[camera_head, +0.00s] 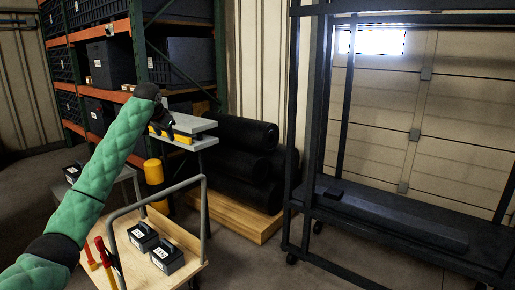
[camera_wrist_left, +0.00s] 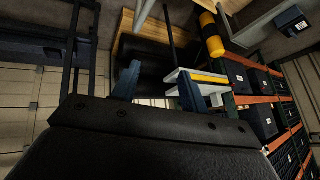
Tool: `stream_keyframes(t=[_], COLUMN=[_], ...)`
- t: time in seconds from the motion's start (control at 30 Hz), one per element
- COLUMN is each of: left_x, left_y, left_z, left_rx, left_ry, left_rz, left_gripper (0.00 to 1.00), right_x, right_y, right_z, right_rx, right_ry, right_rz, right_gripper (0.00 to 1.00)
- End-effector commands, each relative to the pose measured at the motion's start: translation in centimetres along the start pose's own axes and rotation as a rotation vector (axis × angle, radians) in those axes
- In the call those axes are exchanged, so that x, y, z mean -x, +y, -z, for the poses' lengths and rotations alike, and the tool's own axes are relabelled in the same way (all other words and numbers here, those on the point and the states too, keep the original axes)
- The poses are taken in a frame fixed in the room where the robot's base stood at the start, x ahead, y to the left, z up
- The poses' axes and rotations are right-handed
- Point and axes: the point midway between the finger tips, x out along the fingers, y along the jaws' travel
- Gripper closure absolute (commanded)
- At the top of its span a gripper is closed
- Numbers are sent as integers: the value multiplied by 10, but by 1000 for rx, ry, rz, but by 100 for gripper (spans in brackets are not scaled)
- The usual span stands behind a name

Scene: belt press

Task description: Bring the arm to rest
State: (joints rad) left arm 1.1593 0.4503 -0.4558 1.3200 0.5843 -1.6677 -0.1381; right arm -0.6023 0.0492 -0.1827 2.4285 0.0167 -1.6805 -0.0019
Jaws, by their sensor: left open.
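My left arm (camera_head: 105,165), in a quilted green sleeve, reaches up from the bottom left of the head view. Its gripper (camera_head: 167,127) is at the far end, small and dark, in front of or beside the grey belt press (camera_head: 195,125) with its yellow bar. I cannot tell whether they touch. In the left wrist view the two blue-grey fingers of the left gripper (camera_wrist_left: 157,84) stand apart with nothing between them. The press (camera_wrist_left: 205,80) shows there just behind the right finger. My right gripper is in neither view.
A wooden cart (camera_head: 190,272) with a grey handle carries black boxes (camera_head: 167,256) and red-handled tools below the arm. Black rolls (camera_head: 235,148) lie on a wooden pallet (camera_head: 245,215). A shelf rack (camera_head: 110,60) stands behind; a dark wheeled frame (camera_head: 400,225) stands right. Some floor between is clear.

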Motion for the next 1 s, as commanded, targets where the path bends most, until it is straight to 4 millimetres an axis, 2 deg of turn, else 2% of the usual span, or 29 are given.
stream_keyframes(t=[0.03, 0.17, 0.37, 0.5, 0.7, 1.0], left_x=[7, 21, 24, 22, 16, 8], left_y=[20, 68, 132, 170, 216, 274], left_z=[0, -10, -47, -80, -134, -222], left_rx=[-12, -21, -18, -9, 10, 46], left_ry=[31, 104, 178, 212, 238, 239], left_rz=[24, 80, 118, 124, 119, 92], left_gripper=[56, 56, 56, 56, 56, 56], right_x=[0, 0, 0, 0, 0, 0], right_y=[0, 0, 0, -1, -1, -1], right_z=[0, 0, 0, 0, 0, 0], right_rx=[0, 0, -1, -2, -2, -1], right_ry=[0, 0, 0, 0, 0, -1], right_rz=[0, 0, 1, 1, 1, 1], right_gripper=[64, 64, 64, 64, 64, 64])
